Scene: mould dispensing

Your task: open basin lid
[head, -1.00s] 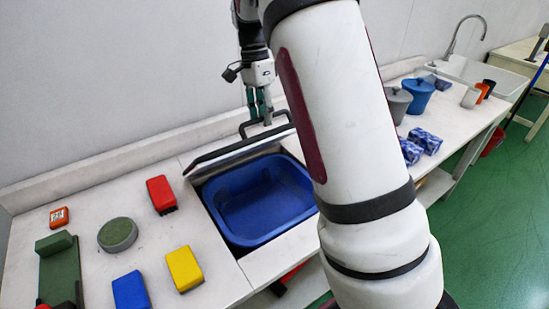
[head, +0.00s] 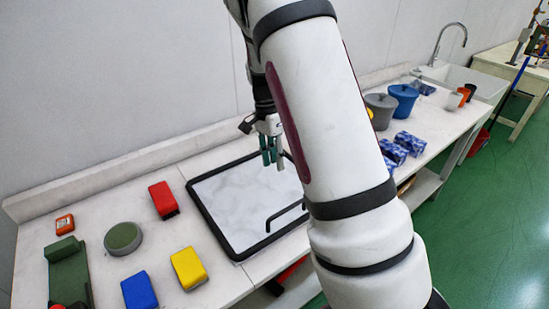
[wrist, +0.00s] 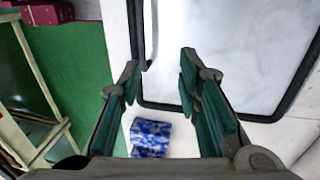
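The basin lid (head: 235,195) is a white marbled panel with a black rim, lying flat in the counter with the basin beneath hidden. Its black bar handle (head: 286,215) is on the near right side, partly behind my arm. My gripper (head: 272,162) points down above the far part of the lid, apart from the handle. In the wrist view my gripper (wrist: 158,78) has its green-padded fingers spread, with nothing between them. The lid (wrist: 235,50) and part of the handle (wrist: 150,35) show beyond the fingers.
Left of the lid are a red block (head: 163,199), a yellow block (head: 188,268), a blue block (head: 139,291) and a round green-topped piece (head: 123,238). Right along the counter are a grey pot (head: 380,110), a blue pot (head: 403,99) and blue patterned blocks (head: 409,143).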

